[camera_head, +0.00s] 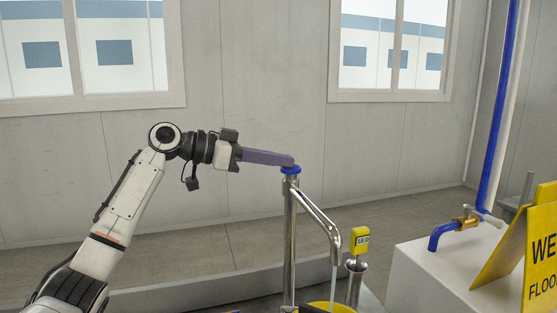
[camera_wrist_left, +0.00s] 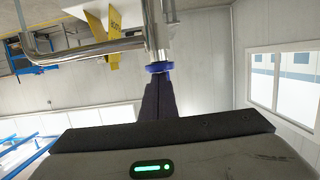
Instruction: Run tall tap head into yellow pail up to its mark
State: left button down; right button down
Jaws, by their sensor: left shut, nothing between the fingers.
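The tall tap has a chrome post (camera_head: 290,235) with a blue head (camera_head: 290,170) on top and a spout (camera_head: 320,218) slanting down to the right. A thin pale stream (camera_head: 334,277) shows below the spout's mouth. The yellow pail (camera_head: 330,308) is under it, cut off by the lower edge, so its mark and level are hidden. My left gripper (camera_head: 294,163) is shut and empty, its purple fingers level, with the tips at the blue head, seemingly touching it. The left wrist view shows the fingers (camera_wrist_left: 160,100) end-on to the blue head (camera_wrist_left: 159,67). My right gripper is not in view.
A yellow label tag (camera_head: 360,240) stands on a metal holder right of the spout. A white block (camera_head: 430,275) with a blue pipe and brass valve (camera_head: 467,220) is farther right, beside a yellow wet-floor sign (camera_head: 540,250). Left of the post is clear floor and a low ledge.

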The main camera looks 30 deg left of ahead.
pick_arm(q)
jog(key=shift+d+f, duration=0.1)
jog(key=shift+f, duration=0.35)
jog(key=s+a+r+p, duration=0.1)
jog(key=s+a+r, duration=0.5)
jog(key=s+r, duration=0.1)
jog(key=shift+s+a+r, duration=0.15)
jog(key=shift+a, duration=0.2)
dwell(0.7)
